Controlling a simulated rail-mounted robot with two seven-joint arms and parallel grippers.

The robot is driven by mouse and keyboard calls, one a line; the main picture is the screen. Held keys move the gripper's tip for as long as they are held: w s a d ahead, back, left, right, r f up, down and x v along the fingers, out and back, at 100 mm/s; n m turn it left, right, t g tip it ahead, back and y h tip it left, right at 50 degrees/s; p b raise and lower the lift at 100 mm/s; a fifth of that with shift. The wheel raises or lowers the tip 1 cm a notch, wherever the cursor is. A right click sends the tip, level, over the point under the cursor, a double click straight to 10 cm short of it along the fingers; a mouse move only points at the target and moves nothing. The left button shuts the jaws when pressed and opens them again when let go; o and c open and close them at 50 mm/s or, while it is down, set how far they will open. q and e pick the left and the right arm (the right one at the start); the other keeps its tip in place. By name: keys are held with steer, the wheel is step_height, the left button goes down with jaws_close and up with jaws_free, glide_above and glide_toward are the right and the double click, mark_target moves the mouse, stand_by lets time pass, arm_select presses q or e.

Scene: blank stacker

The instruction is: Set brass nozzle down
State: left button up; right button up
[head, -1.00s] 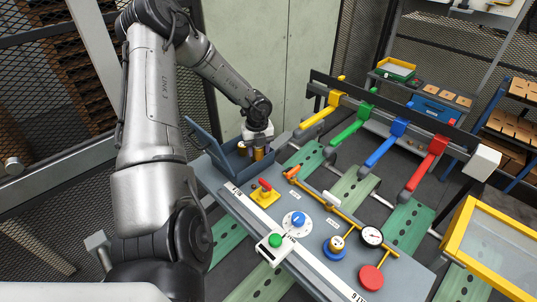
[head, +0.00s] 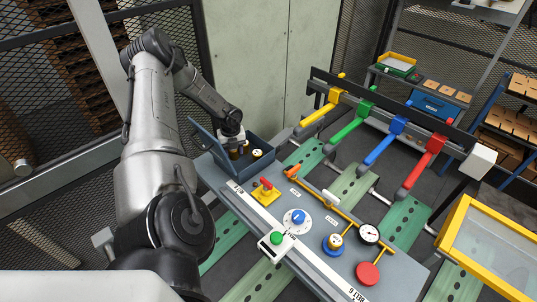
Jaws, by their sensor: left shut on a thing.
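My left gripper (head: 232,139) is over the open blue-grey box (head: 275,149) at the far left end of the bench. It is shut on a brass nozzle (head: 233,153), held upright inside the box, low near its left side. I cannot tell whether the nozzle touches the box floor. Another brass piece with a pale top (head: 257,154) stands in the box to the right, apart from the gripper. A further brass piece shows partly between them. My right gripper is not in view.
The box's lid stands open at its left. On the bench are a yellow block with a red lever (head: 265,191), a blue knob (head: 298,217), a green button (head: 277,238), a brass fitting on a blue base (head: 334,242), a gauge (head: 368,234) and a red disc (head: 368,274). Coloured arms (head: 380,147) stand behind.

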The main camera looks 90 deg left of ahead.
mark_target(234, 157)
arm_select(q)
step_height(234, 157, down, 4)
steer(key=shift+r+p, duration=0.25)
steer(key=shift+p, duration=0.1)
steer(key=shift+f, duration=0.1)
steer(key=shift+f, duration=0.15)
steer(key=o, duration=0.7)
steer(key=shift+o, duration=0.2)
